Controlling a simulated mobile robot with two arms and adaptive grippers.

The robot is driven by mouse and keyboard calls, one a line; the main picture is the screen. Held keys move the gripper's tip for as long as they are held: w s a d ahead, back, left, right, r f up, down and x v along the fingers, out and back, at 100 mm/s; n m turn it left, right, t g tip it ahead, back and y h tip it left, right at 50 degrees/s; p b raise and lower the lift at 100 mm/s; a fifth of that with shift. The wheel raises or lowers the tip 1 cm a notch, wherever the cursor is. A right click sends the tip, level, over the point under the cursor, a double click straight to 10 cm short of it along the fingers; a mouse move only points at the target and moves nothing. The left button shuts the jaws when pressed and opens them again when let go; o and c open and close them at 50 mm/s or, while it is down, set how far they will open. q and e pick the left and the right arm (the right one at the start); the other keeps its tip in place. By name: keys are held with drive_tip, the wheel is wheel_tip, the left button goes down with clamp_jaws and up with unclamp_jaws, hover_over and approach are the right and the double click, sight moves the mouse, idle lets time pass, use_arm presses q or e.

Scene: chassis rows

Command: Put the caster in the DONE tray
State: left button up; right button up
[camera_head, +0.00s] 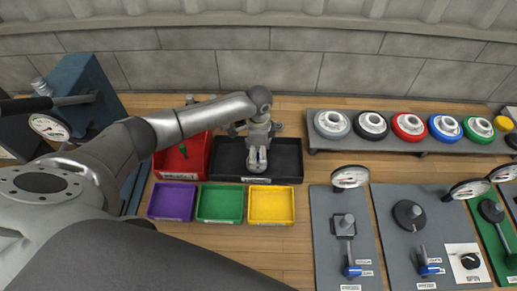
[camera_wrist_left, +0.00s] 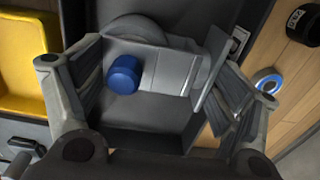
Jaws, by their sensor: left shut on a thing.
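The caster (camera_wrist_left: 165,70), a grey metal bracket with a dark wheel and a blue round part, sits between the fingers of my left gripper (camera_wrist_left: 160,85) in the left wrist view. My left gripper (camera_head: 258,158) is shut on it. In the head view the gripper points down over the black tray (camera_head: 287,165), whose small front label is too small to read surely. The caster is mostly hidden by the gripper there, and I cannot tell whether it touches the tray floor. My right gripper is not in view.
A red tray (camera_head: 190,160) stands left of the black one. Purple (camera_head: 173,201), green (camera_head: 219,203) and yellow (camera_head: 271,204) bins stand in front. A shelf with several coloured wheels (camera_head: 371,125) is at the right, above grey fixture boards (camera_head: 330,230) with gauges.

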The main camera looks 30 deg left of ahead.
use_arm(q)
drive_tip(key=o, duration=1.4)
drive_tip(key=shift+o, duration=0.3)
drive_tip(key=shift+r, duration=0.1)
wheel_tip(320, 180, up, 12)
drive_tip(key=shift+s, duration=0.1)
